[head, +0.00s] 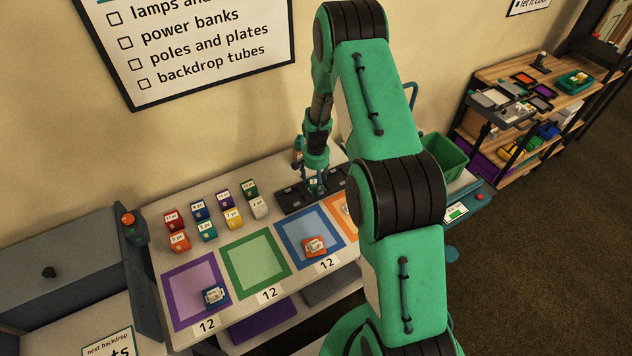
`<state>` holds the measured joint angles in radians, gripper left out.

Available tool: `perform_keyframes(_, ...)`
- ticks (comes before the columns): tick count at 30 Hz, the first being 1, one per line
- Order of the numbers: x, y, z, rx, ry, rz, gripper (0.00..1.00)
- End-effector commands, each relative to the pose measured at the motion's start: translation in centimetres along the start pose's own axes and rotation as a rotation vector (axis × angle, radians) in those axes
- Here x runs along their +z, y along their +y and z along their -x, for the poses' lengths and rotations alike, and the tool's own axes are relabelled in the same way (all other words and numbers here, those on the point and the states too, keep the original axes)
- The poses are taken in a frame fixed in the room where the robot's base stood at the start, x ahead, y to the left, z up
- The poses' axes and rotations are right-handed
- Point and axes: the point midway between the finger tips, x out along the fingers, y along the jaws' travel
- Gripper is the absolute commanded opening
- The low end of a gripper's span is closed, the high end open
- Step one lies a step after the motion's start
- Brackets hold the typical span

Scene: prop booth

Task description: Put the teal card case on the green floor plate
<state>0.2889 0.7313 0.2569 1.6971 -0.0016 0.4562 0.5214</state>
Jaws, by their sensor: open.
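The teal card case (207,231) stands in the front row of small coloured cases on the table, between an orange one and a yellow one. The green floor plate (235,257) is a green-bordered square on the tabletop, between the purple and blue squares, and nothing lies on it. My gripper (314,194) is open, pointing down over a dark tray at the back of the table, to the right of the cases and apart from the teal one. Its fingertips are small in this view, and I see nothing held between them.
A blue case (216,296) lies on the purple plate (178,296), and an orange-red case (314,246) on the blue plate (290,231). The orange plate (336,226) is partly hidden by my arm. The dark tray (292,199) and a green bin (443,158) stand farther right.

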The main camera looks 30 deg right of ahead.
Motion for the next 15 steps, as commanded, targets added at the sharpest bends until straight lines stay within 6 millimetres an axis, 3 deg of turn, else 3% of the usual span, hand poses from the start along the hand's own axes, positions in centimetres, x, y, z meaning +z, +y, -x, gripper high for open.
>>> perform_keyframes(8,-0.1,0.0,1.1,-0.001,0.001,0.000,0.66)
perform_keyframes(15,-0.1,0.0,4.1,-0.001,0.002,0.000,0.66)
